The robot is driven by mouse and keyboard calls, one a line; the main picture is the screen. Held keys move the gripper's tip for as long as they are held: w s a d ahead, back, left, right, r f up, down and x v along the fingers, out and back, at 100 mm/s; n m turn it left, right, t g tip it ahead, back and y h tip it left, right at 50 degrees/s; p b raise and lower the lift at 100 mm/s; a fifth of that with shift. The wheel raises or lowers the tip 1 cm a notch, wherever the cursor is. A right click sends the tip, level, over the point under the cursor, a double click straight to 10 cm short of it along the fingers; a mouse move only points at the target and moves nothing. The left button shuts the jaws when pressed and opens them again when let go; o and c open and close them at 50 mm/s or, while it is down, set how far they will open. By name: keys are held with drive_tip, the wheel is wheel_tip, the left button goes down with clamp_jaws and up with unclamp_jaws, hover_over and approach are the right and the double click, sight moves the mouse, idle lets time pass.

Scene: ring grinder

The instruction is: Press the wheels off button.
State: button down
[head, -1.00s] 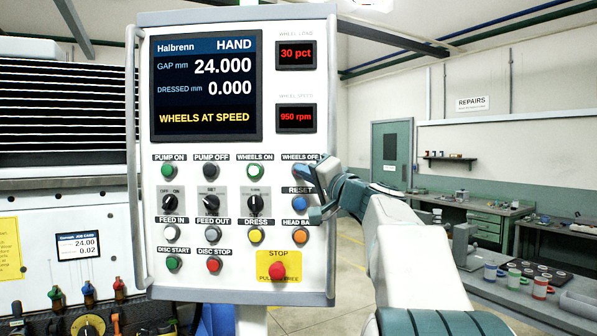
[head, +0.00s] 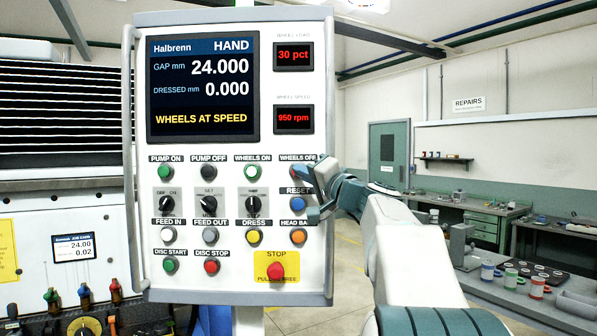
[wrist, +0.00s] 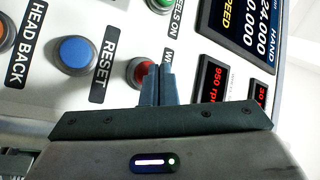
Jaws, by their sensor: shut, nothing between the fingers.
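The wheels off button is red (head: 304,172) and sits at the upper right of the control panel's button rows, under its partly covered label. In the wrist view the red button (wrist: 139,73) shows just left of my fingertips, which cover its right edge. My gripper (head: 324,168) is shut and empty, its two fingers together (wrist: 158,70). It is in front of the panel, beside the button on its right in the head view. I cannot tell whether the tips touch the button. The panel screen (head: 203,85) reads "WHEELS AT SPEED", and the speed display (head: 294,118) reads 950 rpm.
The blue reset button (head: 298,204) and orange head back button (head: 298,236) are below. The green wheels on button (head: 252,172) is to the left. A red stop button (head: 277,271) sits at the bottom. A workbench (head: 497,285) with mugs stands at the right.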

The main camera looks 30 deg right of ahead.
drive_tip(key=shift+w+a+r, duration=0.1)
drive_tip(key=shift+a+r, duration=0.1)
drive_tip(key=shift+a, duration=0.4)
drive_tip(key=s+a+b, duration=0.2)
drive_tip(key=s+a+f+b, duration=0.1)
drive_tip(key=s+a+b, duration=0.1)
drive_tip(key=b, duration=0.1)
drive_tip(key=shift+s, duration=0.1)
idle(0.5)
idle(0.6)
